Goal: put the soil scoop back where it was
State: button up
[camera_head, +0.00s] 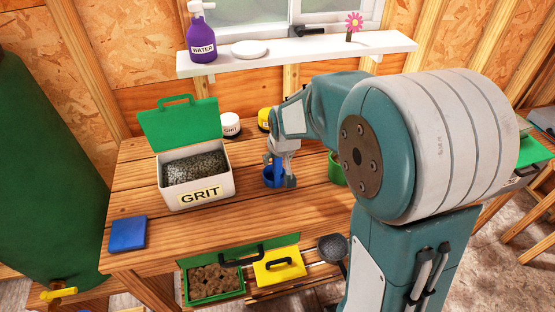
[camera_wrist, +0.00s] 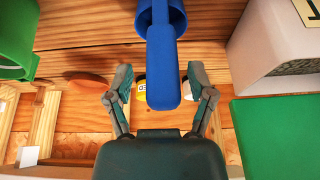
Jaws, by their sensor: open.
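The blue scoop (camera_head: 270,178) is on the wooden bench, just right of the white GRIT box (camera_head: 195,175). In the wrist view the scoop (camera_wrist: 163,60) shows a round blue cup at the top and a long handle pointing toward my gripper. My gripper (camera_wrist: 158,82) is open, with one finger on each side of the handle's end and visible gaps on both sides. In the head view my gripper (camera_head: 281,168) is right at the scoop and covers part of it. I cannot tell whether the scoop touches the bench.
A green pot (camera_head: 337,170) stands right of the scoop, partly hidden by my arm. White (camera_head: 230,125) and yellow (camera_head: 264,119) jars stand behind. The GRIT box's green lid (camera_head: 180,122) is open. A blue square (camera_head: 128,233) lies at the bench's left end. A shelf (camera_head: 300,46) runs above.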

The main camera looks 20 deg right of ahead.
jog(key=v, duration=1.1)
jog(key=s+r+t, duration=0.1)
jog(key=s+r, duration=0.1)
jog(key=s, duration=1.8)
jog(key=shift+s+d+r, duration=0.2)
jog(key=shift+s+r, duration=0.1)
jog(key=shift+r, duration=0.1)
